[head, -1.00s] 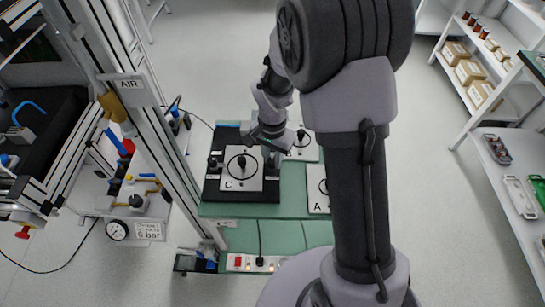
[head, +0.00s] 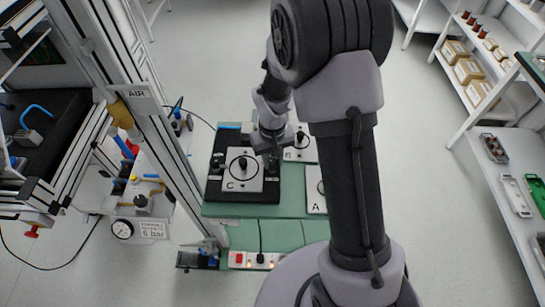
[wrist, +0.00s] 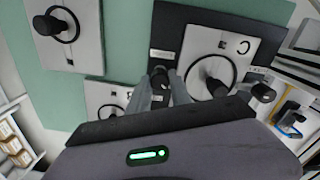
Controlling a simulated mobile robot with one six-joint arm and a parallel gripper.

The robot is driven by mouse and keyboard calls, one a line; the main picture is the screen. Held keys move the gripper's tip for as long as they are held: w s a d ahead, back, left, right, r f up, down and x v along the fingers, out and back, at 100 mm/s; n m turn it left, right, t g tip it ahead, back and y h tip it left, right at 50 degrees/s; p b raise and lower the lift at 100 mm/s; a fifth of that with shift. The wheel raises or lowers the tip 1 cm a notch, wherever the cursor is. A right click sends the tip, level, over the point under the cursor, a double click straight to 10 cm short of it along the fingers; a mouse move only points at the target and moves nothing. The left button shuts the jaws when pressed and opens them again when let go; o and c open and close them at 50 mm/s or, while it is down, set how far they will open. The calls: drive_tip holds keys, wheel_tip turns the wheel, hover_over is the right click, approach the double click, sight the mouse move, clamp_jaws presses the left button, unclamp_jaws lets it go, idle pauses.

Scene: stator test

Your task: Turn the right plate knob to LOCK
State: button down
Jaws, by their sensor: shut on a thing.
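The right plate knob (wrist: 158,72) is a small black knob on the black base (wrist: 190,18), beside a small label too blurred to read. In the wrist view my gripper (wrist: 161,84) has its two grey fingers closed around this knob. In the head view my gripper (head: 270,150) is at the right side of the base, and its wrist partly hides the knob. The white plate C (head: 243,184) lies on the base with a black handle inside a ring. The left plate knob (wrist: 262,92) is at the other side of plate C. Which mark the right knob points to cannot be read.
Plate B (head: 301,154) and plate A (head: 316,203) lie on the green table (head: 270,208) to the right. A metal frame post (head: 150,130) with an AIR sign stands close on the left. A power strip (head: 240,260) is at the table's front.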

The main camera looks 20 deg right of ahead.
sight(272, 162)
drive_tip(key=n+p, duration=0.2)
drive_tip(key=n, duration=0.4)
idle(0.6)
drive_tip(key=c, duration=1.2)
unclamp_jaws()
drive_tip(key=shift+o, duration=0.2)
drive_tip(key=shift+r, duration=0.1)
wheel_tip(272, 162, up, 17)
drive_tip(key=p, duration=0.5)
drive_tip(key=shift+r+p, duration=0.15)
drive_tip(key=shift+p, duration=0.2)
